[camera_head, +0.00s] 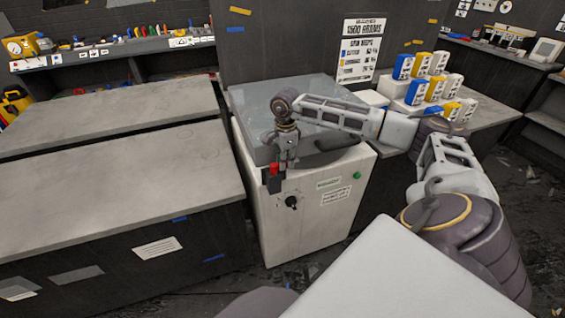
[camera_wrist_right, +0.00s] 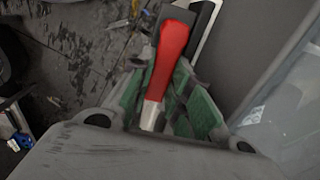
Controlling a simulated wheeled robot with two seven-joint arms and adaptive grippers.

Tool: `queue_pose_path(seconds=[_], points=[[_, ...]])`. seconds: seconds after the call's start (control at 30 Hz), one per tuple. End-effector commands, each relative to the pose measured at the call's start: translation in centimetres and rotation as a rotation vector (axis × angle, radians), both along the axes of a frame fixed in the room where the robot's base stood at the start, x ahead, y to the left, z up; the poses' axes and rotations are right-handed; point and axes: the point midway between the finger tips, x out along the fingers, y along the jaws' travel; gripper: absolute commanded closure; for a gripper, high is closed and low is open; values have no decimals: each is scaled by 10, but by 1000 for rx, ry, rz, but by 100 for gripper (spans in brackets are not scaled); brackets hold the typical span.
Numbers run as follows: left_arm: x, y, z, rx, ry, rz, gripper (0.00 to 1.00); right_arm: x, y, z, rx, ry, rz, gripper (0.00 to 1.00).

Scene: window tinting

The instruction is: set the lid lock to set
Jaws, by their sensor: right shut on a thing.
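A white cabinet machine (camera_head: 315,215) with a clear grey lid (camera_head: 255,98) stands in the middle of the head view. A red lever (camera_head: 273,180), which looks like the lid lock, is at the cabinet's upper front left. My right gripper (camera_head: 277,172) points down there and is shut on it. In the right wrist view the red lever (camera_wrist_right: 172,58), with a pale end, lies between the green pads of my right gripper (camera_wrist_right: 168,95). The lock's marks are hidden, so I cannot tell its setting. My left gripper is not in view.
The cabinet front has a black knob (camera_head: 291,202) and a green button (camera_head: 357,175). Grey workbenches (camera_head: 110,185) stand to the left. Blue, yellow and white bottles (camera_head: 417,92) stand on the bench at the right. My right arm spans over the lid.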

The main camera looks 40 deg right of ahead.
Motion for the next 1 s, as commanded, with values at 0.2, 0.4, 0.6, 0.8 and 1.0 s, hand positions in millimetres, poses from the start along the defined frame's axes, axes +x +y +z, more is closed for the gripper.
queue_pose_path(seconds=[0.2,0.4,0.6,0.8,1.0], points=[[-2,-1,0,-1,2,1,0,0,-1,1,0,-3,4,100],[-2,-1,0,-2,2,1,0,1,-1,1,0,-3,3,79],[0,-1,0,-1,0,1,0,0,-1,1,-1,-2,3,59],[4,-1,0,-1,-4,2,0,0,-1,1,0,-2,3,59],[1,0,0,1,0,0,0,0,-1,1,-1,-2,3,59]])
